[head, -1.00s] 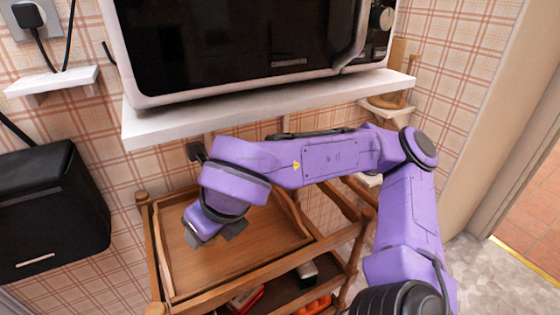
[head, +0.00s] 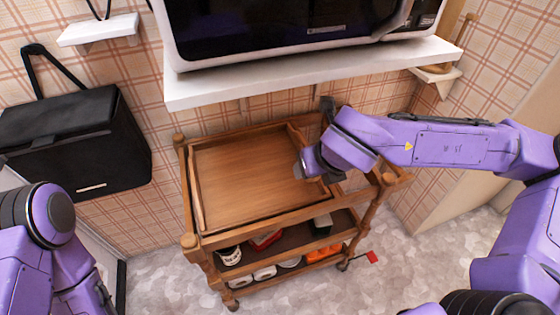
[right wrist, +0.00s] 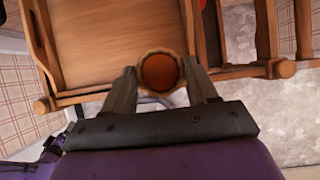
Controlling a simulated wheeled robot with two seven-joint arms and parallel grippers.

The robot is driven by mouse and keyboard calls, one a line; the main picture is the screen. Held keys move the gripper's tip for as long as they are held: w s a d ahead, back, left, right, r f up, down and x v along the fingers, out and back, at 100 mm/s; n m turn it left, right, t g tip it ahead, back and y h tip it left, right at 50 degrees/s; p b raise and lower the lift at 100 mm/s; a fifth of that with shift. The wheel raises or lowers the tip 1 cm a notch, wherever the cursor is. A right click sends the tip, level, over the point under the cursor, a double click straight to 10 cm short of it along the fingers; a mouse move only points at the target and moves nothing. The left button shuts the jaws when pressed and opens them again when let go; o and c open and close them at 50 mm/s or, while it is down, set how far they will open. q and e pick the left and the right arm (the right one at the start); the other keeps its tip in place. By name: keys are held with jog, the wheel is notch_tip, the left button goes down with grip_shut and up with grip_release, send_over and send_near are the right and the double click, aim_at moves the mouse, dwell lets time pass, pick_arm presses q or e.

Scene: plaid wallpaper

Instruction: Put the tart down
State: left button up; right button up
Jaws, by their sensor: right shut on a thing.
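The tart (right wrist: 160,73) is small and round, with a tan crust and a reddish-brown filling. In the right wrist view it sits between the two fingers of my right gripper (right wrist: 162,85), which is shut on it. In the head view my right gripper (head: 315,172) is over the right part of the wooden cart's top tray (head: 240,180), and the tart cannot be made out there. I cannot tell the tart's height above the tray. My left arm shows at the lower left of the head view, but its gripper is out of view.
A white shelf (head: 310,72) with a microwave (head: 270,25) is above and behind the cart. The cart's top tray looks empty, with raised wooden edges. Lower shelves hold white rolls (head: 265,272) and other items. A black bag (head: 80,145) hangs at left.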

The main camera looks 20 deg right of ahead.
jog(key=p, duration=0.5)
jog(key=shift+a+r, duration=0.15)
jog(key=shift+a, duration=0.2)
jog(key=w+a+f, duration=0.1)
jog(key=w+f, duration=0.1)
jog(key=w+a+f+b, duration=0.1)
jog(key=w+f, duration=0.2)
jog(key=w+a+f+b, duration=0.1)
jog(key=w+f, duration=0.1)
jog(key=w, duration=0.1)
jog(key=shift+a+f, duration=0.15)
jog(key=shift+f, duration=0.25)
jog(key=f, duration=0.2)
jog(key=w+f, duration=0.1)
jog(key=f, duration=0.1)
jog(key=shift+a+f, duration=0.15)
jog(key=shift+a, duration=0.05)
pick_arm(q)
notch_tip(320, 180, up, 4)
jog(key=shift+r, duration=0.25)
pick_arm(e)
jog(key=shift+s, duration=0.1)
jog(key=o, duration=1.1)
jog(key=shift+c, duration=0.2)
